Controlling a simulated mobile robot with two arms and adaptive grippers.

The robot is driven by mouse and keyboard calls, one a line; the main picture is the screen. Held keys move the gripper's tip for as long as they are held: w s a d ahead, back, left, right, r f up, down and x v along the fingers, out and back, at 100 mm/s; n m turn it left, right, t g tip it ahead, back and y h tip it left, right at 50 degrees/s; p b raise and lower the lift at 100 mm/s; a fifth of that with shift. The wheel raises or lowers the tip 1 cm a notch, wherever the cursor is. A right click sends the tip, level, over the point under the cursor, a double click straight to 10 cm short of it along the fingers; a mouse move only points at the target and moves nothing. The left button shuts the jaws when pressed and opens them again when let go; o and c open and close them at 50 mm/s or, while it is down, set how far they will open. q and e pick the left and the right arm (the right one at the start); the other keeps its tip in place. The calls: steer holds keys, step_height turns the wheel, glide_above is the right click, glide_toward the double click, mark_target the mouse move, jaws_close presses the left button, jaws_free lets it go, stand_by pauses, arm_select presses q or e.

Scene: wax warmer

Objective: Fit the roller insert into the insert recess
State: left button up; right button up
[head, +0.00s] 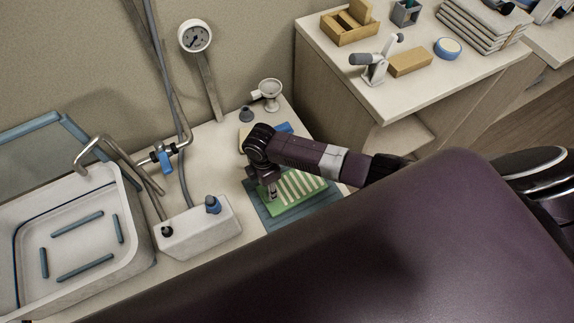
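My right gripper (270,194) points down at the left part of a green piece with pale parallel bars (297,189), which lies on a blue-grey mat (262,214) on the counter. The fingers are small and dark here, and I cannot tell whether they are open or shut on anything. My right wrist and forearm hide part of the green piece and what lies behind it. I cannot clearly make out the roller insert or its recess. A white box with a blue knob (196,232) stands left of the mat. My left gripper is not in view.
A white sink (140,262) with blue-grey bars and a bent tap is at the left. A gauge (195,36) is on the wall. A small white cup-shaped fixture (270,90) stands behind my wrist. A higher side table (420,95) holds several objects. My purple arm link fills the foreground.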

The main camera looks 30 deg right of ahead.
steer(key=shift+p, duration=0.4)
stand_by(0.4)
jaws_close()
